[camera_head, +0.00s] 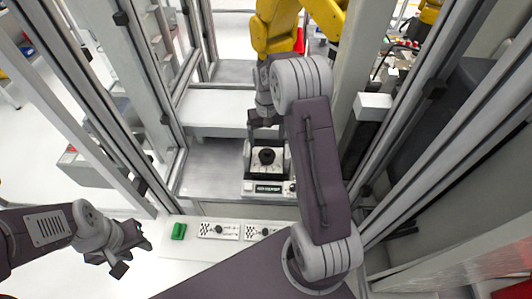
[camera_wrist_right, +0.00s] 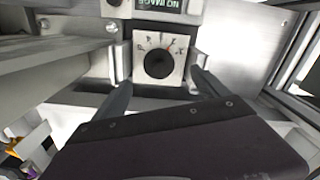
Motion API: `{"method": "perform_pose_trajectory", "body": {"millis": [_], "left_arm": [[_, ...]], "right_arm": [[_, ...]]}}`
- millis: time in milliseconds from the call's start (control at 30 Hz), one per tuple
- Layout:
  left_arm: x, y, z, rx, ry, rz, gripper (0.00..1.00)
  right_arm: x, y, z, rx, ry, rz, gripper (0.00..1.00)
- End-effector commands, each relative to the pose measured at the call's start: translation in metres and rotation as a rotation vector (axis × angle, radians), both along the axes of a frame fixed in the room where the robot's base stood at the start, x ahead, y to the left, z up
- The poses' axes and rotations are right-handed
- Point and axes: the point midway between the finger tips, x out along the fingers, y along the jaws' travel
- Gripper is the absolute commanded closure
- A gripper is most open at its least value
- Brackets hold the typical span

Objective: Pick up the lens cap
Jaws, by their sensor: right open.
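A round black piece (camera_head: 266,156), which looks like the lens cap, sits on a white plate with dial-like markings on a small device (camera_head: 262,188). It also shows in the right wrist view (camera_wrist_right: 158,64), on the device's marked plate (camera_wrist_right: 142,42). My right gripper (camera_head: 264,118) is above and behind the black piece in the head view. In its wrist view the right gripper (camera_wrist_right: 160,84) is open, its fingers apart on either side below the piece, with nothing between them. My left gripper (camera_head: 132,252) is at lower left, away from the device, fingers apart and empty.
Metal frame posts (camera_head: 130,100) stand on the left and more on the right. A yellow robot arm (camera_head: 275,30) is behind. The grey shelf (camera_head: 210,165) left of the device is clear.

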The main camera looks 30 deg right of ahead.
Motion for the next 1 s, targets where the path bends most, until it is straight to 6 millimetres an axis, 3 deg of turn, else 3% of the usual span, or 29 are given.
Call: {"method": "perform_pose_trajectory", "body": {"millis": [267,533,767,800,1000], "left_arm": [[0.0,0.0,0.007,0.0,0.0,0.0,0.64],[0.0,0.0,0.021,0.0,0.0,0.0,0.64],[0.0,0.0,0.02,0.0,0.0,0.0,0.64],[0.0,0.0,0.02,0.0,0.0,0.0,0.64],[0.0,0.0,0.02,0.0,0.0,0.0,0.64]], "right_arm": [[0.0,0.0,-0.019,0.0,0.001,0.0,0.16],[-0.001,0.002,-0.063,0.0,0.001,0.0,0.16],[-0.001,0.001,-0.068,0.0,-0.002,0.0,0.16],[-0.001,0.001,-0.068,0.0,-0.001,0.0,0.18],[-0.001,0.002,-0.068,0.0,-0.001,0.0,0.74]]}}
